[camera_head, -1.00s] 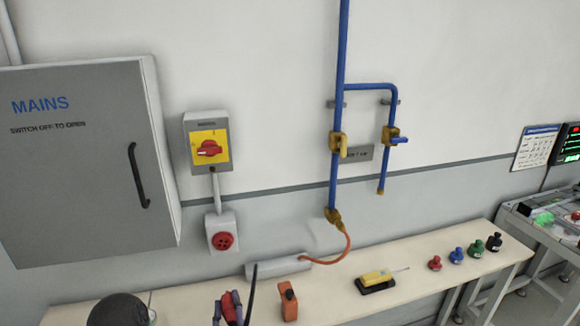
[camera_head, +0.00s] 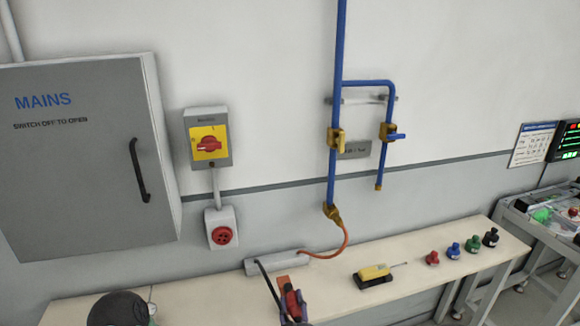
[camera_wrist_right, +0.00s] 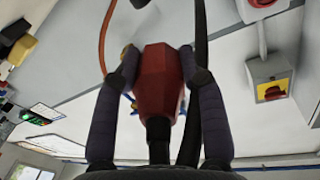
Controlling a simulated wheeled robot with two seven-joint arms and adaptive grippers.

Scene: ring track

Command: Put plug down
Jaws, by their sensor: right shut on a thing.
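The red plug (camera_head: 293,303) is held in my right gripper (camera_head: 292,312) at the bottom of the head view, over the front of the bench. In the right wrist view the red plug (camera_wrist_right: 158,85) sits between the two dark fingers of my right gripper (camera_wrist_right: 158,75), which are closed on its sides. A black cable (camera_head: 267,283) runs up beside it. The red wall socket (camera_head: 222,235) under the isolator switch is empty. The wooden bench (camera_head: 340,296) lies below the plug; I cannot tell how high above it the plug is. My left gripper is not in view.
A yellow tool (camera_head: 373,274) on a black base and several coloured knobs (camera_head: 452,250) stand to the right. A dark round object (camera_head: 118,309) is at the lower left. An orange hose (camera_head: 340,245) hangs behind.

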